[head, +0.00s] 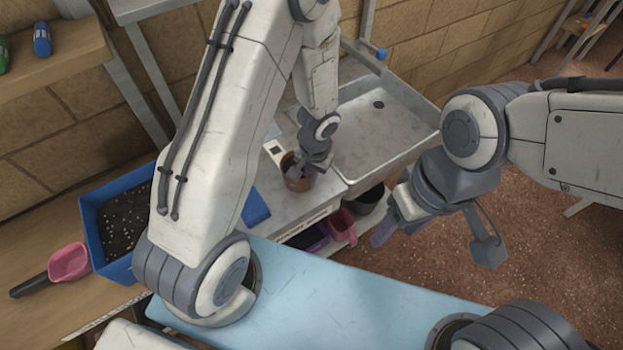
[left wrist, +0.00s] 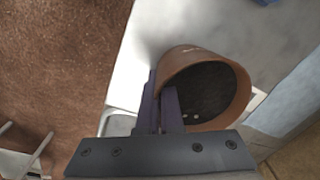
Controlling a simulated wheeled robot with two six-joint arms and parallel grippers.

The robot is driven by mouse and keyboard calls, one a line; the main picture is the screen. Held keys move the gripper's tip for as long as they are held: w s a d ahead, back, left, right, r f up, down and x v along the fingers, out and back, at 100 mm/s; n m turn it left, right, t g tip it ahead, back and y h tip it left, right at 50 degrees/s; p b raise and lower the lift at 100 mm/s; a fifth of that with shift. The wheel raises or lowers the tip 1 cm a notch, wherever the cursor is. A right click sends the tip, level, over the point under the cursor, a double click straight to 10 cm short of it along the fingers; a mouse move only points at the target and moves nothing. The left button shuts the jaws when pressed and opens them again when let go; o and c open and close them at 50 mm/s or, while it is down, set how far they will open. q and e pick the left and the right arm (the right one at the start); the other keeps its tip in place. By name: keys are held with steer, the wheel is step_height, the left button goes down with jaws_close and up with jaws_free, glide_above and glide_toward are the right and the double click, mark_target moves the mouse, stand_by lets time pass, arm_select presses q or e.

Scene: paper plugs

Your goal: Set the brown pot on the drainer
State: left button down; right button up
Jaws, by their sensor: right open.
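The brown pot (head: 297,181) is at the pale grey worktop beside the sink in the head view, partly hidden by my left gripper (head: 301,168). In the left wrist view the pot (left wrist: 241,95) holds dark soil with a few pale specks. My left gripper (left wrist: 161,105) has one finger inside the rim and one outside, closed on the pot's wall. I cannot tell whether the pot touches the surface. The grey sink unit (head: 400,130), with a drain hole, lies right of the pot; I cannot tell which part is the drainer. My right gripper (head: 385,232) is open and empty.
A blue tray of dark soil (head: 90,215) and a pink scoop (head: 68,262) are at the left. A pink container (head: 343,226) and a dark bowl (head: 372,198) sit below the worktop's front edge. The sink unit's basin looks empty.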

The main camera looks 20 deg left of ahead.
arm_select(q)
steer(key=shift+f, duration=0.2)
steer(key=c, duration=1.1)
jaws_free()
steer(key=shift+r, duration=0.1)
steer(key=shift+r, duration=0.3)
step_height(320, 180, up, 11)
steer(key=p, duration=0.2)
steer(key=s+d+r+m, duration=0.2)
steer(key=s+d+r, duration=0.1)
steer(key=s, duration=0.3)
steer(key=s+d+r+m+h, duration=0.1)
steer(key=s+d+r+m, duration=0.1)
steer(key=s+r, duration=0.3)
steer(key=s+d+r+m+h, duration=0.1)
steer(key=s+d+r, duration=0.4)
steer(key=s, duration=0.2)
steer(key=shift+s+m, duration=0.2)
steer(key=shift+m, duration=0.2)
